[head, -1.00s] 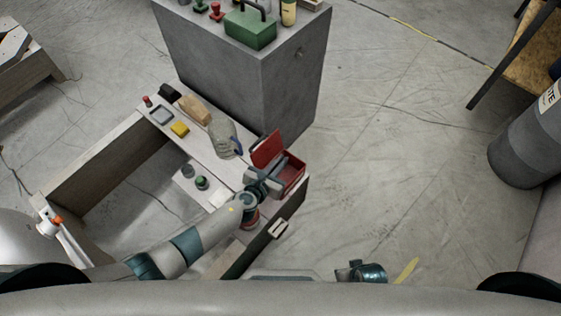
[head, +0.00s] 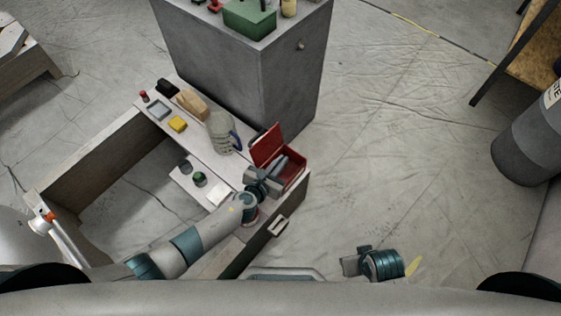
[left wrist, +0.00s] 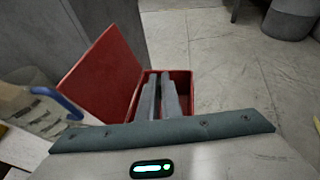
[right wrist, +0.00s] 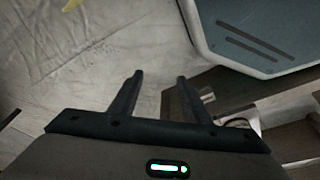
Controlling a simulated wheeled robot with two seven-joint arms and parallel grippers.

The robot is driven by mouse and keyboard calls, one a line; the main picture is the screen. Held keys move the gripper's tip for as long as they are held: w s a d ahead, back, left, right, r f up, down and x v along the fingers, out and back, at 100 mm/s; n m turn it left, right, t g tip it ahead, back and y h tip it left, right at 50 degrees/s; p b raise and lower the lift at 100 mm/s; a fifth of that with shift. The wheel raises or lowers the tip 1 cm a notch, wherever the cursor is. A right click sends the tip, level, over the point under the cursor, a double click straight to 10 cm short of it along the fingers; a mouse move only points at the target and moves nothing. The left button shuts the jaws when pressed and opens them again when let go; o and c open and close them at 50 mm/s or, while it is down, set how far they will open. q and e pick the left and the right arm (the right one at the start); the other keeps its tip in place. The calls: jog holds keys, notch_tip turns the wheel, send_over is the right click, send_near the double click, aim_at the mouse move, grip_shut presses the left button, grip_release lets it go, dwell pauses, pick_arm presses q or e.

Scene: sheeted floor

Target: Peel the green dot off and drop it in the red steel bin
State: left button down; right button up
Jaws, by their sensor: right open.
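The red steel bin (head: 293,178) stands with its lid raised at the right end of the low bench. It also shows in the left wrist view (left wrist: 182,78). My left gripper (head: 283,166) reaches over the bin, its fingers (left wrist: 160,85) close together and pointing into the opening. I see nothing between them. A small round green piece (head: 200,179) lies on a pale panel left of my left arm; I cannot tell whether it is the green dot. My right gripper (right wrist: 158,80) is open and empty, low near my base, right of the bench.
A clear jug with a blue handle (head: 220,132) stands beside the bin. A grey cabinet (head: 260,90) rises behind. Floor to the right is mostly clear.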

pick_arm(q)
jog(key=shift+f, duration=0.35)
pick_arm(e)
jog(key=shift+r, duration=0.9)
pick_arm(q)
jog(key=c, duration=1.9)
grip_release()
jog(key=shift+o, duration=0.2)
jog(key=shift+r, duration=0.1)
jog(key=p+v, duration=0.3)
jog(key=v, duration=1.4)
jog(key=shift+p, duration=0.3)
pick_arm(e)
notch_tip(320, 180, down, 11)
jog(key=s, duration=0.1)
jog(key=shift+s+d, duration=0.15)
jog(key=shift+d, duration=0.2)
